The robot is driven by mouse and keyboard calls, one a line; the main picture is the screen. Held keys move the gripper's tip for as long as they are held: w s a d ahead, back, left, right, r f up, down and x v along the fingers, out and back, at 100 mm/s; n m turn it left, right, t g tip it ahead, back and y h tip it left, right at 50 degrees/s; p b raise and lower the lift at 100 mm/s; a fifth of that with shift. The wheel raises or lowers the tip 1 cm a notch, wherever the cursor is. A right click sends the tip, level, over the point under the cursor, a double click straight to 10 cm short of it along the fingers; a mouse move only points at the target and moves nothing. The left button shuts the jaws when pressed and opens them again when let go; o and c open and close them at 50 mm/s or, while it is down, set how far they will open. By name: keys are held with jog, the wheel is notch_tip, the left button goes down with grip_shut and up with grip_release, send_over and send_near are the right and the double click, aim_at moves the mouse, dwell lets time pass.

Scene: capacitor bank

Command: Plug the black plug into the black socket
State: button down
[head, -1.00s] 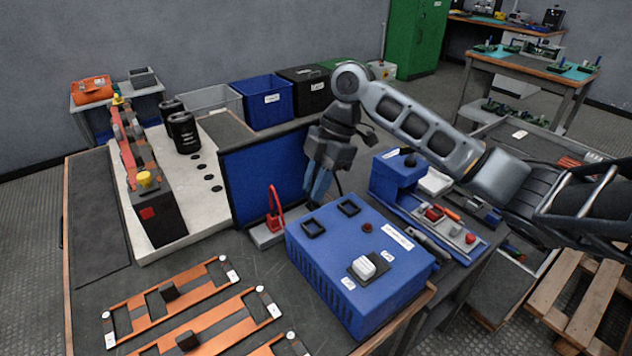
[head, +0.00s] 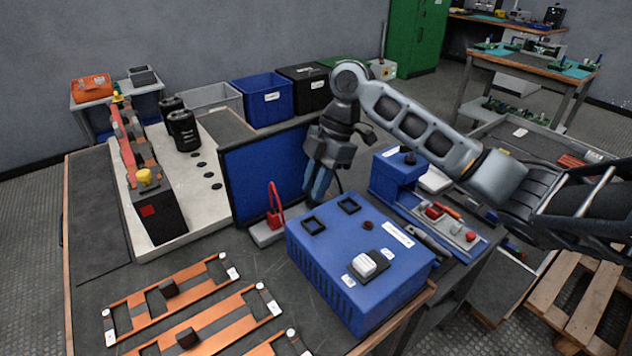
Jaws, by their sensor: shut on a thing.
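My gripper (head: 318,190) points down, its fingers just behind the back edge of the blue power box (head: 340,255). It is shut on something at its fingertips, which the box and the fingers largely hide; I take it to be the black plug. A thin dark cable curves beside the fingers. I cannot tell which is the black socket. My gripper is behind and above both, apart from them.
A white block on a black base (head: 363,264) and a small dark red round fitting (head: 367,226) are also on the box. A red-handled lever (head: 274,212) stands left of the box. A blue panel (head: 262,178) stands behind. A blue fixture (head: 396,180) is to the right.

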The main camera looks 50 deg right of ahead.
jog(key=shift+f, duration=0.2)
jog(key=c, duration=0.9)
grip_release()
jog(key=shift+v, duration=3.9)
